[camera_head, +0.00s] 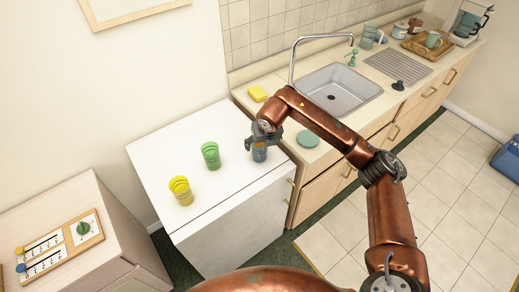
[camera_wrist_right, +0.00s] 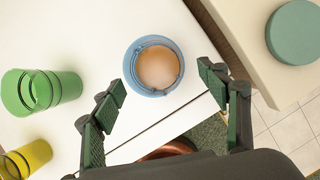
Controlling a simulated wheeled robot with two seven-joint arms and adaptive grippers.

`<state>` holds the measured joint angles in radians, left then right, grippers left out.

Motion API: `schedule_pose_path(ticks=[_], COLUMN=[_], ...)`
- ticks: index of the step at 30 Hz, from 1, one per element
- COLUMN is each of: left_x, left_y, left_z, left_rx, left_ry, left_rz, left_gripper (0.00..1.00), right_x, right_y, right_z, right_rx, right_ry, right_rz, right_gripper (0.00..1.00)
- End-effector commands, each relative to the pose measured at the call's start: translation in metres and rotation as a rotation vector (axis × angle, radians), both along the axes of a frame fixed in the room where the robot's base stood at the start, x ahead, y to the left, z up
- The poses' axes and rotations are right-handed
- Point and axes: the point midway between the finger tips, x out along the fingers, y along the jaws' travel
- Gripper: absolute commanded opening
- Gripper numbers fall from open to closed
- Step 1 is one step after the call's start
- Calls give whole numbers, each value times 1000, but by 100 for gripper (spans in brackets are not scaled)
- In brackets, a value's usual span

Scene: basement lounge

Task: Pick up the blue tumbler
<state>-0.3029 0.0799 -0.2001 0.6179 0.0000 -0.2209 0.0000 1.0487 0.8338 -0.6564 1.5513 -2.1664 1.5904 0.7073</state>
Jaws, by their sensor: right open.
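The blue tumbler (camera_head: 259,153) stands upright on the white cabinet top, near its right side. In the right wrist view the blue tumbler (camera_wrist_right: 157,66) is seen from above, with an orange-tan inside. My right gripper (camera_head: 262,138) is right at it and partly hides it in the head view. In the wrist view the open fingers of the right gripper (camera_wrist_right: 165,95) lie to either side of the tumbler's near edge, apart from it. My left gripper is not in view.
A green tumbler (camera_head: 211,155) and a yellow tumbler (camera_head: 180,191) stand to the left on the white cabinet (camera_head: 223,190). A round green item (camera_head: 308,139) lies on the counter to the right, before the sink (camera_head: 338,90). A yellow sponge (camera_head: 258,93) lies behind.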

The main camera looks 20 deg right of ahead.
Motion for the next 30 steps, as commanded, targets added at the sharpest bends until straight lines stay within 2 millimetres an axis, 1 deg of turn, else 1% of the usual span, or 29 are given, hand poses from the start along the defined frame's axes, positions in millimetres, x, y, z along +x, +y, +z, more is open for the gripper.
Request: schedule_pose_path(ticks=[1, 3, 6, 8, 12, 16, 19, 23, 30], left_x=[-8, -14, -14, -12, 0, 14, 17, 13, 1], left_y=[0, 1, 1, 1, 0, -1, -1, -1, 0], left_z=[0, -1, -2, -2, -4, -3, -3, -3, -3], left_rx=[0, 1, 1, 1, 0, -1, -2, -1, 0], left_ry=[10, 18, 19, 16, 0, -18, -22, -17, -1], left_rz=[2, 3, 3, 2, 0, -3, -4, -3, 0], left_gripper=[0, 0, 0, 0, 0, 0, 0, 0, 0], right_x=[2, 4, 9, 13, 20, 21, 21, 21, 21], right_y=[2, 2, 2, 2, 1, 0, 0, -1, -1], right_z=[-3, -8, -21, -30, -46, -48, -47, -47, -47], right_rx=[1, 1, 1, 2, 2, 1, 1, 1, 1], right_ry=[1, 2, 3, 4, 1, 0, 0, 0, 0], right_rz=[1, 2, 2, 1, 1, 0, -1, -1, -2], right_gripper=[68, 68, 68, 68, 68, 68, 68, 60, 43])
